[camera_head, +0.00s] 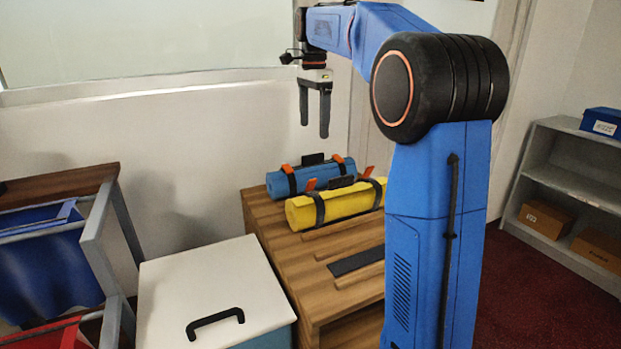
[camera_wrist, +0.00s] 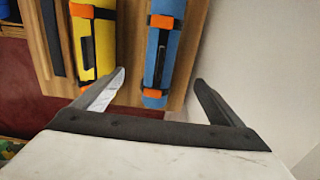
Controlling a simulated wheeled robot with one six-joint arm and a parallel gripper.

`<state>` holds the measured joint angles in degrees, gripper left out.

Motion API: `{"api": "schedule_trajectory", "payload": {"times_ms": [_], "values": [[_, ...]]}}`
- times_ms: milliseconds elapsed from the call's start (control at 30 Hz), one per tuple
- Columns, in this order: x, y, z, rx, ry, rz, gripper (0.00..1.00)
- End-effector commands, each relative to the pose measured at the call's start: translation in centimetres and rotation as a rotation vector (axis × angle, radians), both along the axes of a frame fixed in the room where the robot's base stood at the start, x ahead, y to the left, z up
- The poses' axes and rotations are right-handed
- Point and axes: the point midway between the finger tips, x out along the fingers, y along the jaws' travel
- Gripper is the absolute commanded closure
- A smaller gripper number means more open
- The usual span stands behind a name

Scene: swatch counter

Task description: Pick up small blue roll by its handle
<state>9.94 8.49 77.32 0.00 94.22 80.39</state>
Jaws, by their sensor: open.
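The small blue roll (camera_head: 305,177) lies on the wooden counter against the wall side, behind the yellow roll. It has dark straps, orange tabs and a black handle (camera_head: 313,159) on top. In the wrist view the blue roll (camera_wrist: 164,50) lies ahead, between the lines of my fingers, with its black handle (camera_wrist: 160,58) along its length. My gripper (camera_head: 314,131) hangs above the counter, apart from the roll, fingers pointing down. It is open and empty, and its two fingers (camera_wrist: 158,88) show spread in the wrist view.
A yellow roll (camera_head: 338,205) with dark straps lies close in front of the blue one on the slatted wooden counter (camera_head: 315,285). A white-lidded box (camera_head: 205,280) with a black handle stands left of it. A grey shelf (camera_head: 560,190) with boxes stands at right. The wall (camera_wrist: 245,70) is close beside the blue roll.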

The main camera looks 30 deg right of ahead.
Motion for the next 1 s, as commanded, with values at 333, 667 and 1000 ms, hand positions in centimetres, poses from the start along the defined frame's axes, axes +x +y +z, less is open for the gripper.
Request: {"api": "schedule_trajectory", "payload": {"times_ms": [333, 667, 1000], "values": [[-0.1, 0.0, -6.3, 0.0, 0.002, 0.002, 0.09], [-0.1, 0.0, -10.2, 0.0, 0.0, 0.002, 0.09], [-0.1, 0.2, -13.6, 0.0, 0.001, 0.002, 0.09]]}}
